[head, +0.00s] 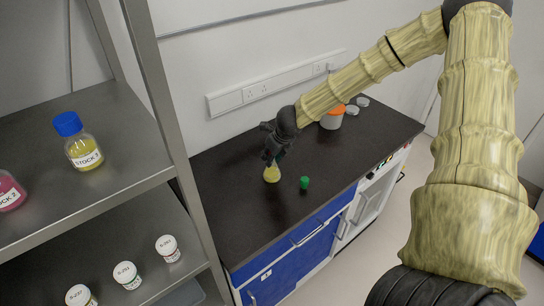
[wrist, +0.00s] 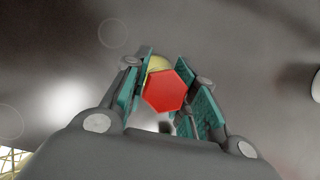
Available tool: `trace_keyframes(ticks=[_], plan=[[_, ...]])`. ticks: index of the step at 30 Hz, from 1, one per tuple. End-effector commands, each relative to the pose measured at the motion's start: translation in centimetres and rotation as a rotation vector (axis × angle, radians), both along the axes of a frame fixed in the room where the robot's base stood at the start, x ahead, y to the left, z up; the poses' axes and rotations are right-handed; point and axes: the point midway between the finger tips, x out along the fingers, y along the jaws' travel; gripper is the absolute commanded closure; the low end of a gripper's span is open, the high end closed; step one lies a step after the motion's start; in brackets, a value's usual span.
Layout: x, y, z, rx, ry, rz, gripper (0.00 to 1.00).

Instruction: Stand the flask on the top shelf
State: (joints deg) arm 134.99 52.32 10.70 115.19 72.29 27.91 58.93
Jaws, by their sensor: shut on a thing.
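The flask (head: 272,174) is small, with yellow contents, and is upright at the dark bench, below my gripper (head: 272,157). In the wrist view its red hexagonal stopper (wrist: 165,91) sits between my gripper's teal finger pads (wrist: 170,95), with a bit of yellow behind it. My gripper is shut on the flask near its top. I cannot tell whether its base touches the bench. The upper shelf (head: 105,112) of the metal rack is at the left, holding a blue-capped yellow bottle (head: 84,150) and a pink bottle (head: 10,192).
A green stopper (head: 304,182) is on the bench (head: 235,190), right of the flask. An orange-lidded jar (head: 332,120) and pale dishes are at the back. The lower shelf (head: 140,240) holds several white-capped jars. A rack post (head: 165,90) stands between shelf and bench. The upper shelf's rear is clear.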

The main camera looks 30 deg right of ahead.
Motion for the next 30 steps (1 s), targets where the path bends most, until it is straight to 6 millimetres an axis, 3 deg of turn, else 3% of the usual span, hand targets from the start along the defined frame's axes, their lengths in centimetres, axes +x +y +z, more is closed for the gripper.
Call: trace_keyframes(ticks=[1,5,18,30], plan=[[0.0,0.0,-0.2,0.0,0.0,0.0,0.72],[0.0,0.0,-0.1,0.0,0.0,0.0,0.51],[-0.1,0.0,0.4,0.0,-0.001,-0.001,0.51],[-1.4,-0.1,3.4,0.0,0.0,0.0,0.51]])
